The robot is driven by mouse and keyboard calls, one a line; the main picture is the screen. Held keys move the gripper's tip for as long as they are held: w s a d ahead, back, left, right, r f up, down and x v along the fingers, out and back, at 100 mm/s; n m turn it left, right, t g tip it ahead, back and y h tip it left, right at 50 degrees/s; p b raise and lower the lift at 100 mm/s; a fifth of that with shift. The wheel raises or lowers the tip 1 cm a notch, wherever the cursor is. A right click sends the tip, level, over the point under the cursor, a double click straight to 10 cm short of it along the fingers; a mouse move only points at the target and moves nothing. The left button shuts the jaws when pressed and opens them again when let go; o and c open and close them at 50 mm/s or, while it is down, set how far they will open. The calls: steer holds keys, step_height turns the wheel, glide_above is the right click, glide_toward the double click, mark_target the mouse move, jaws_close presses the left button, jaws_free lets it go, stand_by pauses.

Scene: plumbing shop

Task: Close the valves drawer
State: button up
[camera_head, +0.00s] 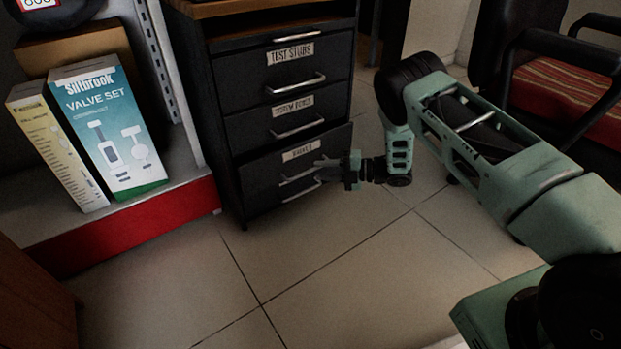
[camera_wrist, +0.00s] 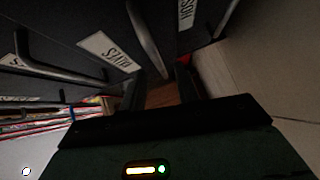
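My gripper (camera_head: 318,170) is at the drawer's front, close to the handle; contact cannot be told. In the wrist view, my gripper (camera_wrist: 163,88) has its two dark fingers apart, with a metal handle (camera_wrist: 150,40) just beyond them. A white label (camera_wrist: 108,52) lies to the left of that handle.
The test stubs drawer (camera_head: 250,75) and another drawer (camera_head: 255,122) above the valves drawer look shut. A shelf with a red edge (camera_head: 130,225) and a valve set box (camera_head: 110,130) stands left. A chair with a striped seat (camera_head: 560,85) stands right. Tiled floor (camera_head: 290,265) in front is clear.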

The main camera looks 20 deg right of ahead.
mark_target(310, 171)
steer(key=shift+b+x, duration=0.75)
steer(key=shift+x, duration=1.4)
